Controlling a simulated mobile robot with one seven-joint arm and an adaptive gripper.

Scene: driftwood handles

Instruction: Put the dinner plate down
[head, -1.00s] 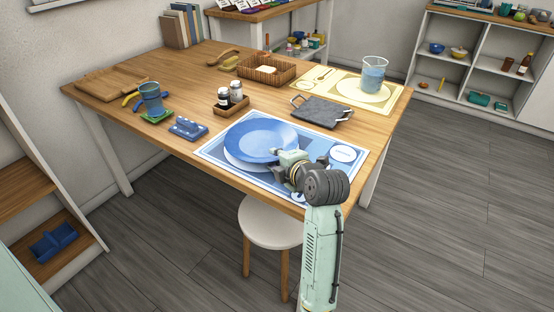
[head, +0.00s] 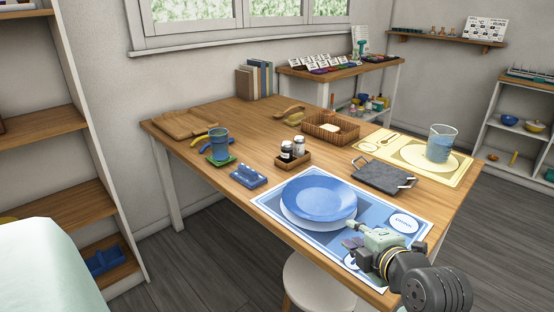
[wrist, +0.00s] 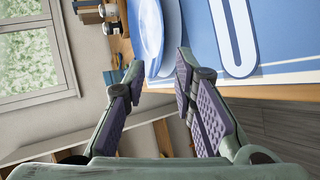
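The blue dinner plate (head: 318,197) is over the blue placemat (head: 290,228) at the table's near edge. A white round shape on the mat shows past its lower left rim; I cannot tell whether the plate lies fully flat. My gripper (head: 352,230) is at the plate's near right side, low over the mat. In the wrist view, the gripper's fingers (wrist: 160,78) are apart with a gap between them. The plate's rim (wrist: 151,35) shows just beyond the fingertips, and I see no finger closed on it.
A printed oval (head: 404,223) is on the mat's right. A dark tray (head: 384,177), shaker caddy (head: 293,158), blue block (head: 248,177), glass (head: 219,146) and basket (head: 333,128) stand around. A yellow mat (head: 455,173) holds a beaker (head: 439,143). A stool (head: 312,281) is below the near edge.

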